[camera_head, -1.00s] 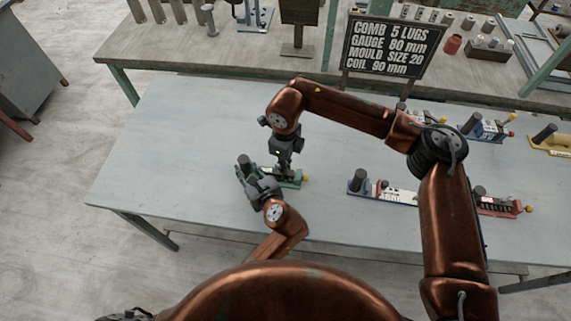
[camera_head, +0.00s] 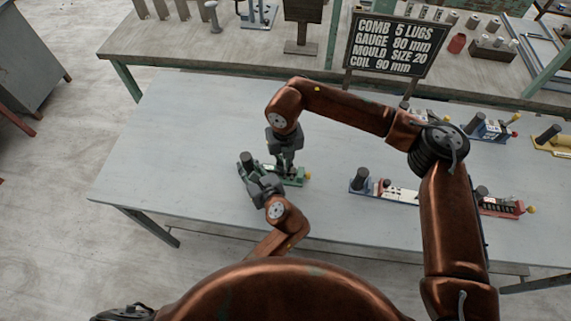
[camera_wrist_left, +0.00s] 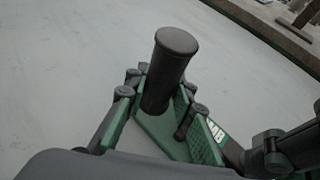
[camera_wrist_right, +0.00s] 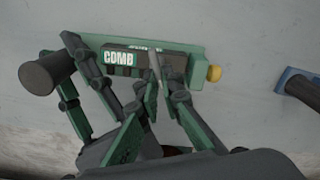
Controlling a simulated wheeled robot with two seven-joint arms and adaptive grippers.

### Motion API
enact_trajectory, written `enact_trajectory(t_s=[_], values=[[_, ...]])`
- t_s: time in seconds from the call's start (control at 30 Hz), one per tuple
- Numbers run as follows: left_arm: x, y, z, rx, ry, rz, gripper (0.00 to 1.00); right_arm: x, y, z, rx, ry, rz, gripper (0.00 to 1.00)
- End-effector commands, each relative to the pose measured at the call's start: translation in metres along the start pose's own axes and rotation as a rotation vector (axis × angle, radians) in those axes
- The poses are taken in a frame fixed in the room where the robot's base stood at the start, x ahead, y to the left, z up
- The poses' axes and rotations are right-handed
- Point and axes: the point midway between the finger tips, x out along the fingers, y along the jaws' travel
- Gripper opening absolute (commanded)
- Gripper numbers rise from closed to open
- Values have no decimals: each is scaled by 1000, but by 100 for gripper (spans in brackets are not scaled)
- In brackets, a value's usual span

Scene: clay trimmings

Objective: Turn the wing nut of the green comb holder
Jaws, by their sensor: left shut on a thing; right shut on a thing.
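The green comb holder (camera_head: 298,177) lies on the pale table, with a dark upright post (camera_wrist_left: 170,70) at its left end and a yellow knob (camera_wrist_right: 214,73) at its right end. Its dark block (camera_wrist_right: 135,62) reads COMB. My left gripper (camera_head: 250,172) is shut on the post, with green finger pads on both sides of it in the left wrist view. My right gripper (camera_wrist_right: 158,88) comes down from above and is shut on the wing nut (camera_wrist_right: 154,66) at the middle of the holder. The fingers hide most of the nut.
A blue holder (camera_head: 385,191) and a red one (camera_head: 500,206) lie to the right, with more holders behind them. A black sign (camera_head: 392,45) stands at the back, near another bench. The table's left part is clear.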

Motion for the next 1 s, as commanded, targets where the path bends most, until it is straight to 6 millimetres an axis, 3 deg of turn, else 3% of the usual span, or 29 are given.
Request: enact_trajectory(t_s=[0.3, 0.83, 0.87, 1.0], values=[[-1, -1, 0, 0, 1, -2, 0, -1, 2, 1, 121, -4, 3, 0], [-1, -1, 0, 0, 1, -2, 0, -1, 3, 1, 146, -4, 3, 0], [-1, -1, 0, 0, 1, -2, 0, -1, 3, 1, 146, -4, 3, 7], [-1, -1, 0, 0, 1, -2, 0, -1, 2, 1, 145, -3, 2, 16]])
